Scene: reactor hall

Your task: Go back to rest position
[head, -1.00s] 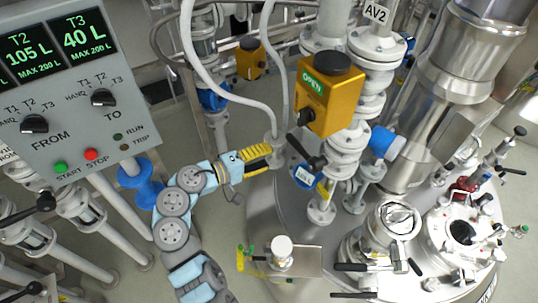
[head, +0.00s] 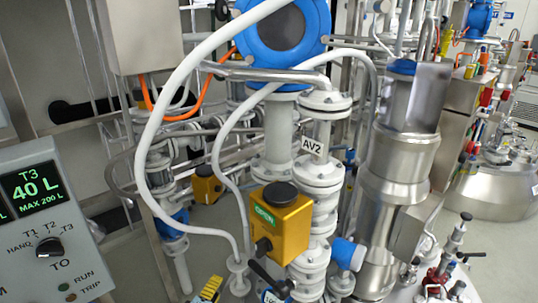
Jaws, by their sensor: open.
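The rest of my gripper and my arm are below the picture.
A control panel (head: 50,225) with a T3 display of 40 L is at the left. White hoses (head: 150,170), flanged pipes (head: 318,175) and a steel column (head: 400,170) crowd the middle. A steel vessel (head: 490,185) stands farther back at the right.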

